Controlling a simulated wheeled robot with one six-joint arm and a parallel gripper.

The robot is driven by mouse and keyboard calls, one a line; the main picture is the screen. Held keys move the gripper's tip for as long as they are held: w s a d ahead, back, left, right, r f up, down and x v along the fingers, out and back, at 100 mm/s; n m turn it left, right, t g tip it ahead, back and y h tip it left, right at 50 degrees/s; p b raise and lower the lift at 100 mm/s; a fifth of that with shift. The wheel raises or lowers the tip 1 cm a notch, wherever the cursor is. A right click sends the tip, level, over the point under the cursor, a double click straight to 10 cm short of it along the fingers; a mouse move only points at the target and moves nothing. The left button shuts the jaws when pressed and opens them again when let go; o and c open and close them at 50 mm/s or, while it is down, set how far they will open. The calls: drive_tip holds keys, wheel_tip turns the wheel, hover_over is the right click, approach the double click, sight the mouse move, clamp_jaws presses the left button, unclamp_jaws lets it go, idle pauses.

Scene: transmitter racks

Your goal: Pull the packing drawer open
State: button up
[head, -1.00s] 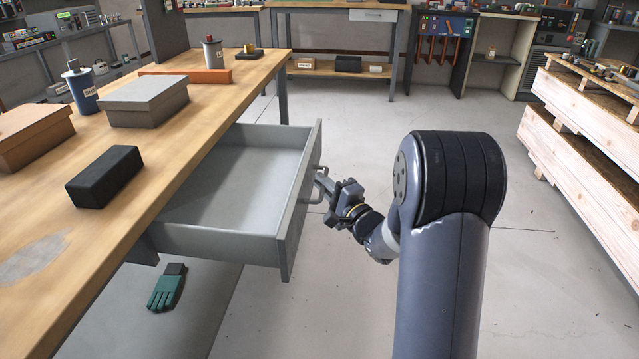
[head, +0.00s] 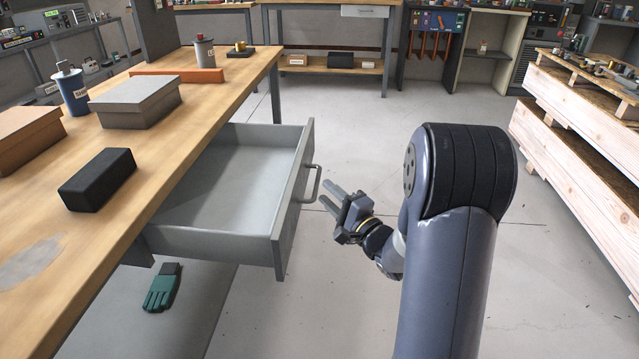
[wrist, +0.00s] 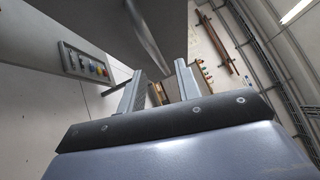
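The grey packing drawer (head: 215,240) stands pulled well out from under the wooden bench in the head view, and its inside is empty. Its bar handle (head: 312,184) is on the front panel. My gripper (head: 331,198) is to the right of the handle, apart from it, with its two fingers spread and nothing between them. In the wrist view the open fingers (wrist: 158,92) point toward the grey drawer front (wrist: 120,25), and the handle (wrist: 146,40) shows ahead of them.
The bench top (head: 190,125) carries a black box (head: 98,180), a grey box (head: 135,102), a brown box (head: 28,135) and canisters. A green glove (head: 162,288) lies on the floor below the drawer. Wooden crates (head: 575,130) stand at right. The floor between is clear.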

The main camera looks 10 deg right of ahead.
sight(317, 182)
drive_tip(key=v, duration=0.5)
drive_tip(key=shift+s+d+p, duration=0.1)
drive_tip(key=shift+s+p, duration=0.2)
drive_tip(key=shift+p, duration=0.05)
drive_tip(key=b+x, duration=0.2)
drive_tip(key=x, duration=0.8)
drive_tip(key=shift+w, duration=0.25)
drive_tip(key=shift+w+a, duration=0.25)
drive_tip(key=shift+a, duration=0.15)
drive_tip(key=shift+r, duration=0.15)
